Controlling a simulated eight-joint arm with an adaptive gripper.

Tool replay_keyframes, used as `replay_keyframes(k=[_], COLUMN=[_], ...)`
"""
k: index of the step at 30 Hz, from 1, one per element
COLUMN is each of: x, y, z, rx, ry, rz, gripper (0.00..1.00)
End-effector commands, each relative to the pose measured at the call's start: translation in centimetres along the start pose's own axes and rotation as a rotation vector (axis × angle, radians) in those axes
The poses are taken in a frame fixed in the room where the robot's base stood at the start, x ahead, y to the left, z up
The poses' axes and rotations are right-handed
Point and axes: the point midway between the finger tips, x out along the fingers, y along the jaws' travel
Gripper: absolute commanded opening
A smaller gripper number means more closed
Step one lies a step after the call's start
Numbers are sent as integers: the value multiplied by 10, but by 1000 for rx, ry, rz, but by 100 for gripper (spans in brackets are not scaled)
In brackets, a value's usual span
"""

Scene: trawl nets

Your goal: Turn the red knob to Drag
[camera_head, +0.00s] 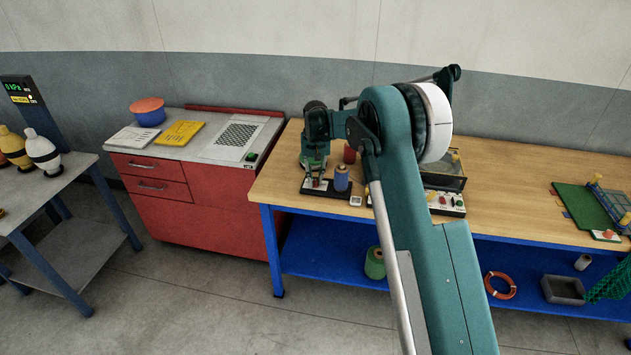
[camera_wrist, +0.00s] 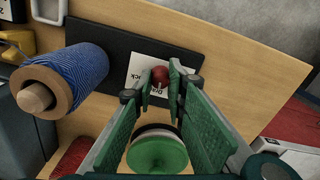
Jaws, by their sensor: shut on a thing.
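The red knob (camera_wrist: 160,77) stands on a dark base plate (camera_wrist: 112,52) in the wrist view, between the tips of my gripper (camera_wrist: 164,82). The green finger pads lie on either side of it, and the jaws are shut on it. A pale mark shows on the knob. A white label (camera_wrist: 136,68) lies beside and partly behind it; its lettering is partly covered and too small to read surely. In the head view my gripper (camera_head: 316,176) points down at the plate (camera_head: 330,192) near the left end of the wooden bench; the knob there is mostly hidden.
A control box (camera_head: 445,204) is to the right, partly behind my arm.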

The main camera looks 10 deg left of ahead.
Motion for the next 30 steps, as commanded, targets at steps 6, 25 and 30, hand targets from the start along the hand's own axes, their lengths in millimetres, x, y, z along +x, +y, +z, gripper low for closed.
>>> replay_keyframes(k=[6,25,30], x=[0,-1,0], y=[-1,-1,-1], z=[0,-1,0], rx=[97,135,135], ry=[1,2,1], rz=[-1,-1,-1], gripper=[3,24,30])
